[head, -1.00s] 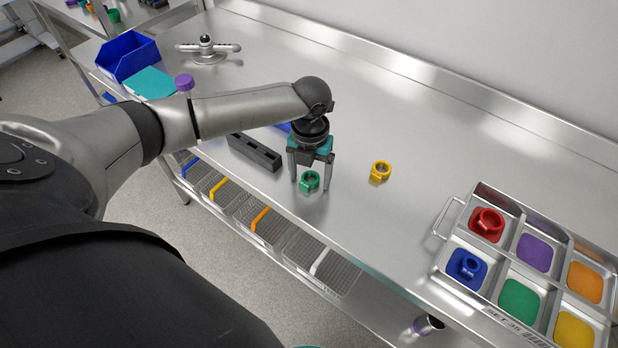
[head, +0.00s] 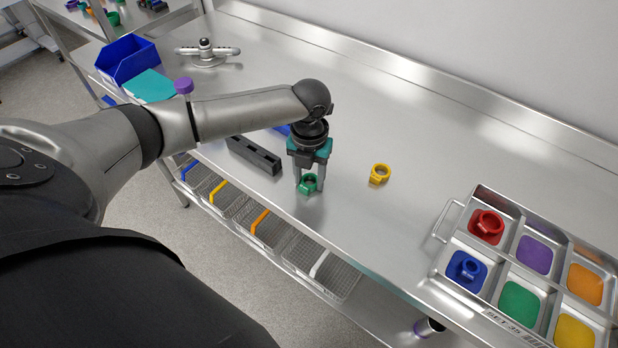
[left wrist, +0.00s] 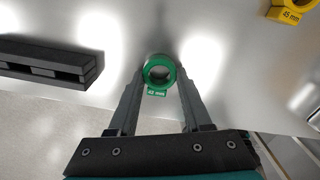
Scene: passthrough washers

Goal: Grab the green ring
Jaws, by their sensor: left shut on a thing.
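The green ring (head: 308,184) sits on the steel table near its front edge. My left gripper (head: 309,182) points down over it and is shut on it. In the left wrist view the green ring (left wrist: 158,72) lies between the two fingertips (left wrist: 159,80), one on each side, with its size tag facing the gripper. I cannot tell any gap under the ring. My right gripper is not in view.
A yellow ring (head: 380,173) lies to the right on the table. A dark slotted block (head: 254,155) lies to the left. A metal tray (head: 441,222) at the right has coloured compartments, with a red ring (head: 487,223) and a blue ring (head: 466,266) in two of them.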

